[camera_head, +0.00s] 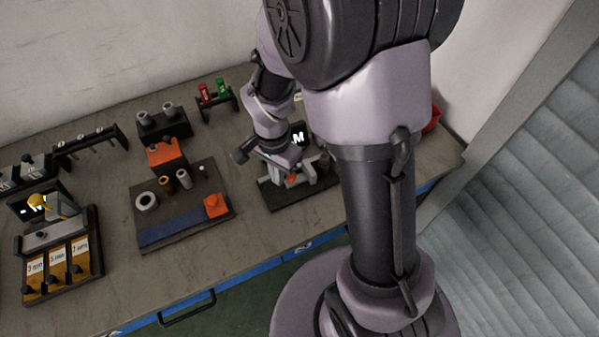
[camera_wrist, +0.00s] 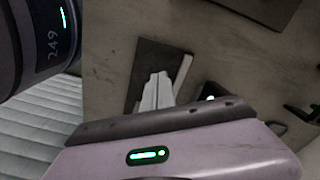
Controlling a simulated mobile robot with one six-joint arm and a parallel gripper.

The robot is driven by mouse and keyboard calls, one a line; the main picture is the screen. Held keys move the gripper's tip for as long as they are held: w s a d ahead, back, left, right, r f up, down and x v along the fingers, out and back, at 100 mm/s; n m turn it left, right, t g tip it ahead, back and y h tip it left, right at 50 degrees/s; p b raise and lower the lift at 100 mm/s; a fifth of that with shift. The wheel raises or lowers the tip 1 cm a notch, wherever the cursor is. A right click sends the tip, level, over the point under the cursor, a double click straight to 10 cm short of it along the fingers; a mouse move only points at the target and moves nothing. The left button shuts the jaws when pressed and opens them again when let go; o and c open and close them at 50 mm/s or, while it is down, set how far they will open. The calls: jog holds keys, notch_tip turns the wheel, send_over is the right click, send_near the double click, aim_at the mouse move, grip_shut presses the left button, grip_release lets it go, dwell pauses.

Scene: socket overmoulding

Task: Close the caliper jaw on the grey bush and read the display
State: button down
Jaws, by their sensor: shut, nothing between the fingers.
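The caliper stand (camera_head: 302,192) is a dark base with pale and orange parts, at the right of the bench. A dark display (camera_head: 299,136) behind it shows a bright white mark like an "M"; I cannot make out a reading. My gripper (camera_head: 279,174) is over the stand, its pale fingers shut and empty; they also show close together in the wrist view (camera_wrist: 157,92). I cannot tell whether they touch the caliper jaw. A grey bush-like cylinder (camera_head: 183,178) stands on the board to the left. I cannot see whether a bush sits in the caliper.
The dark board (camera_head: 150,222) also holds a pale ring (camera_head: 147,201), a brass sleeve (camera_head: 166,183) and an orange block (camera_head: 215,205). Red and green items (camera_head: 214,90) stand in a rack behind. A labelled tray (camera_head: 60,260) is at far left. Bare bench lies between board and stand.

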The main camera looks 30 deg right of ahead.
aim_at(287, 183)
jog(key=shift+f, duration=0.1)
dwell(0.5)
jog(key=shift+f+b, duration=1.55)
jog(key=shift+d, duration=1.65)
jog(key=shift+a, duration=0.1)
dwell(0.5)
jog(key=shift+a, duration=0.45)
notch_tip(287, 183, up, 8)
jog(key=p, duration=0.6)
